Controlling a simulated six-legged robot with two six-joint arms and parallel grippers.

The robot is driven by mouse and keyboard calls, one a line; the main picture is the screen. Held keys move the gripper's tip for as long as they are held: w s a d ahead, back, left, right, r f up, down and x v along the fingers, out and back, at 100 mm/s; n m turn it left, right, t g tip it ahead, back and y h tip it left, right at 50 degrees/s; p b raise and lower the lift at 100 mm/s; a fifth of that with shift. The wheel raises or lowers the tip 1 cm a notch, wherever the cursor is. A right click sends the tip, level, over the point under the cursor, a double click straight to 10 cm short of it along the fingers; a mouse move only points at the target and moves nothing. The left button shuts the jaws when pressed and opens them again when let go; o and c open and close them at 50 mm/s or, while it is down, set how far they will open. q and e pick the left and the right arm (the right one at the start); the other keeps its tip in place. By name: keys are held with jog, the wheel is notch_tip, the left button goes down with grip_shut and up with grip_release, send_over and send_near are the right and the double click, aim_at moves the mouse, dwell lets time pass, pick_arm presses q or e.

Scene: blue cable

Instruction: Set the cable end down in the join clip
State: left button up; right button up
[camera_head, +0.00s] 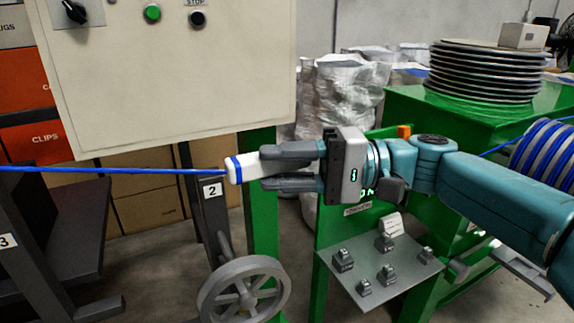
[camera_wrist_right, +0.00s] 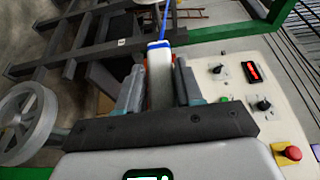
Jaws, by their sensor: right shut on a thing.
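The cable end (camera_head: 237,169) is a white sleeve with a blue band, and the blue cable (camera_head: 110,170) runs taut from it to the left edge. My right gripper (camera_head: 268,168) is shut on this end and holds it in the air, roughly level. The wrist view also shows the white end (camera_wrist_right: 158,68) between the fingers of my right gripper (camera_wrist_right: 160,84), with the cable leading away. Several small grey clips (camera_head: 386,243) sit on a tilted plate (camera_head: 410,277) below the right arm; I cannot tell which is the join clip. My left gripper is out of view.
A pale control panel (camera_head: 180,80) hangs above and left of the gripper. A grey handwheel (camera_head: 243,292) stands below. A green bench (camera_head: 400,100) carries stacked discs (camera_head: 490,70). A blue cable spool (camera_head: 545,155) is at the right. The post marked 2 (camera_head: 212,190) is close behind the cable end.

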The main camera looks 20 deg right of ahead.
jog(key=shift+w+r, duration=0.15)
jog(key=shift+w, duration=0.4)
jog(key=shift+w+a+p, duration=0.15)
jog(key=shift+w+p, duration=0.2)
jog(key=shift+w+f, duration=0.15)
jog(key=shift+f, duration=0.1)
jog(key=d+f+b, duration=0.5)
jog(key=d+f, duration=0.8)
jog(key=d, duration=0.3)
jog(key=shift+w, duration=0.3)
jog(key=shift+f, duration=0.1)
